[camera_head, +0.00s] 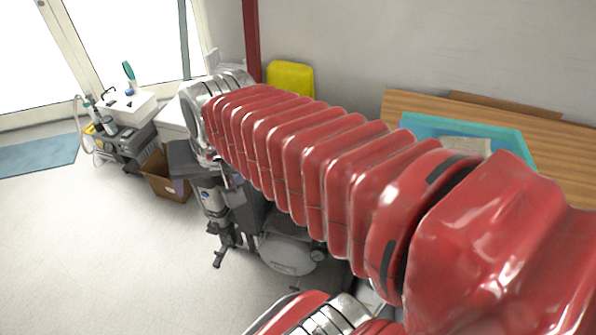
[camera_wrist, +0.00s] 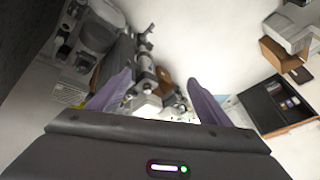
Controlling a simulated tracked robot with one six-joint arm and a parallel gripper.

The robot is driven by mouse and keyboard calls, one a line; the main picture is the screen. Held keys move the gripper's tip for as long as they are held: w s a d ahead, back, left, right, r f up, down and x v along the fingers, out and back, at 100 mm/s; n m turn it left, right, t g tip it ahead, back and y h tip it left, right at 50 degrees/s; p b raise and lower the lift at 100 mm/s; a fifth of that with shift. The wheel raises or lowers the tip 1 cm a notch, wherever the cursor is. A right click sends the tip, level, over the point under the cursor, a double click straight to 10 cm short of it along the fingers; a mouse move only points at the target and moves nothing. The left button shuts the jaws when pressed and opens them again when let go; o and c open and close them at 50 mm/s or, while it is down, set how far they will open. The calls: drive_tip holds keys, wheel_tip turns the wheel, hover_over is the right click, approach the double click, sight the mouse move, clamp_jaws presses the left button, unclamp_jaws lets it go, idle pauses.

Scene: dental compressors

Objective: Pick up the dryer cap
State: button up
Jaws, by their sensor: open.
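My gripper (camera_wrist: 160,76) shows in the wrist view with its two purple fingers apart and nothing held between them. A grey-and-white upright unit (camera_wrist: 147,68) with fittings lies beyond the gap between the fingers. In the head view a similar slim unit (camera_head: 212,203) stands beside the compressor tank (camera_head: 287,254), below the end of my arm. I cannot pick out the dryer cap for certain in either view. My red arm hides much of the equipment in the head view.
A brown box (camera_head: 163,178) stands on the floor left of the equipment. A grey machine (camera_head: 128,142) stands near the window. A yellow object (camera_head: 290,78) is by the wall, and a teal tray (camera_head: 513,139) lies on a wooden surface at right.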

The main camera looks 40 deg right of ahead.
drive_tip(key=w+d+f+m, duration=0.5)
drive_tip(key=w+d+m, duration=0.3)
drive_tip(key=d, duration=0.2)
drive_tip(key=w+d+f+m, duration=0.5)
drive_tip(key=w+d+m, duration=0.3)
drive_tip(key=d+m, duration=0.1)
drive_tip(key=s+d+f+m+g+h, duration=0.1)
drive_tip(key=d+f+m, duration=1.5)
drive_tip(key=d+f, duration=0.5)
drive_tip(key=d, duration=0.3)
drive_tip(key=shift+s+f, duration=0.15)
drive_tip(key=shift+s, duration=0.05)
drive_tip(key=shift+x, duration=4.3)
drive_tip(key=shift+x, duration=2.6)
drive_tip(key=shift+s, duration=0.1)
